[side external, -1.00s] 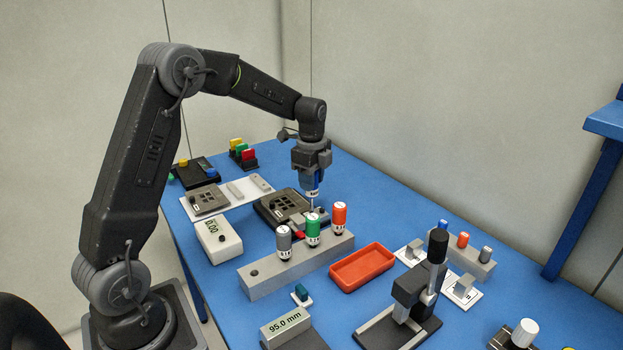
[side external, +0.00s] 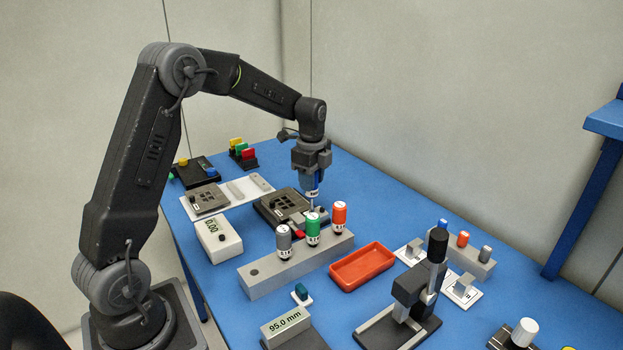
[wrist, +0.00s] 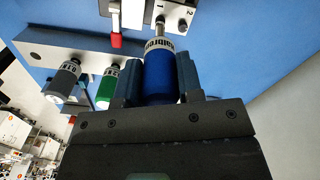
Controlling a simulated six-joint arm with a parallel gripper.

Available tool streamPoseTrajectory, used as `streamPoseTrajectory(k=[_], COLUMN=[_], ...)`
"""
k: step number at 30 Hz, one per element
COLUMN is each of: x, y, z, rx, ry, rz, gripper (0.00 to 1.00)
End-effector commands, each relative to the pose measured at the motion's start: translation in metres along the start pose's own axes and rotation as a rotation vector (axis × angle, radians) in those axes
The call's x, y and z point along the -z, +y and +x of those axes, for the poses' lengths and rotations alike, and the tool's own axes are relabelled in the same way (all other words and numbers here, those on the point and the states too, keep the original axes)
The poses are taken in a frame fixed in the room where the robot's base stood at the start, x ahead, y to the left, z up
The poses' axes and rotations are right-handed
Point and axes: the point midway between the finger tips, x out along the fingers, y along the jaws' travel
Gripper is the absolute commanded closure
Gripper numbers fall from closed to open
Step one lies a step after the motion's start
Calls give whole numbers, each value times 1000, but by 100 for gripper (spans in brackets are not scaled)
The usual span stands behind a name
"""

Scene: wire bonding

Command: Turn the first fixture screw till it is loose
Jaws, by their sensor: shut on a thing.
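My gripper (side external: 312,178) is shut on a blue screwdriver, whose blue handle (wrist: 159,78) and white lettered band show between the fingers in the wrist view. The driver points down over the dark fixture (side external: 268,213), at its right end. In the wrist view its metal shaft (wrist: 161,27) meets a light grey clamp block (wrist: 176,13) by the mark "1"; a "2" is marked to the right. The screw head under the tip is hidden, so I cannot tell how far it is turned.
A grey rack (side external: 262,286) in front holds grey (side external: 284,243), green (side external: 313,229) and orange (side external: 339,216) drivers, close to my gripper. A red lever (side external: 299,234) lies beside the fixture. An empty red tray (side external: 362,266) is to the right. A white gauge (side external: 218,240) stands left.

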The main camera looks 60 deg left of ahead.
Motion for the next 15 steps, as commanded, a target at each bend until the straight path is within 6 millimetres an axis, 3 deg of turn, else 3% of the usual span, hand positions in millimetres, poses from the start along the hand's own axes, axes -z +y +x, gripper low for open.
streamPoseTrajectory(k=[15], x=[0], y=[0], z=[5], rx=[0], ry=[0], rz=[0], gripper=[98])
